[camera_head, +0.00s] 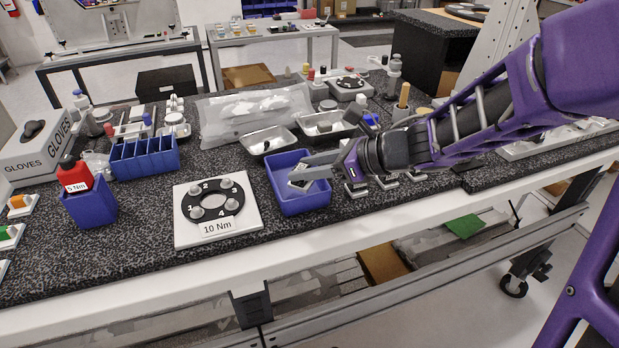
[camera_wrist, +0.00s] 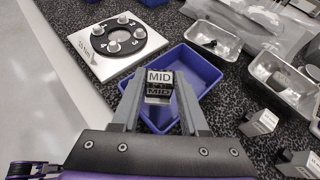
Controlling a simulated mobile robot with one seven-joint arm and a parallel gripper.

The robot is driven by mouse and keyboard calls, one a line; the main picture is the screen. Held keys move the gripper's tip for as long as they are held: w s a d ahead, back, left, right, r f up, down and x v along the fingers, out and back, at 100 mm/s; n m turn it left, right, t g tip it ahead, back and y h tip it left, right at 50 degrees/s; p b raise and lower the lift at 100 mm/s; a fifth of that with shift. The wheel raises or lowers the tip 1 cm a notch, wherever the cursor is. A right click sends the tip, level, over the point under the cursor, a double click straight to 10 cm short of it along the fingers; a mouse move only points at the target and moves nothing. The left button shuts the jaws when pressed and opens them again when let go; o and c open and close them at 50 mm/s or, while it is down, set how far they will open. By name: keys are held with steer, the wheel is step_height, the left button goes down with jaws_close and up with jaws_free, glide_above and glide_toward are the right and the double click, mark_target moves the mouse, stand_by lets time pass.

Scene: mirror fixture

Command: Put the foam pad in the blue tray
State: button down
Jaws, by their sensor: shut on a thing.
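The blue tray (camera_head: 302,206) sits on the speckled bench, right of the white 10 Nm plate, and it fills the middle of the wrist view (camera_wrist: 207,66). My gripper (camera_head: 300,180) reaches in from the right, with its fingers over the tray. In the wrist view the fingers (camera_wrist: 158,88) are shut on a small dark block labelled MID (camera_wrist: 158,78). The block is over the tray; I cannot tell whether it touches the tray floor. No other foam pad is clearly identifiable, and I cannot confirm from its surface that this block is foam.
The white plate with a black ring (camera_head: 248,222) stands left of the tray. Metal trays (camera_head: 270,147) lie behind it. Small labelled blocks (camera_wrist: 258,123) stand to its right. A blue divided bin (camera_head: 145,160) and a blue cup with a red bottle (camera_head: 90,206) are further left.

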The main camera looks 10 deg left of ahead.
mark_target(308, 183)
steer(key=shift+f, duration=1.55)
steer(key=shift+b, duration=0.3)
steer(key=shift+f, duration=0.2)
steer(key=c, duration=0.7)
jaws_free()
steer(key=shift+r, duration=0.1)
steer(key=shift+r, duration=0.25)
steer(key=p+v, duration=0.2)
steer(key=v, duration=1)
steer(key=shift+f, duration=0.15)
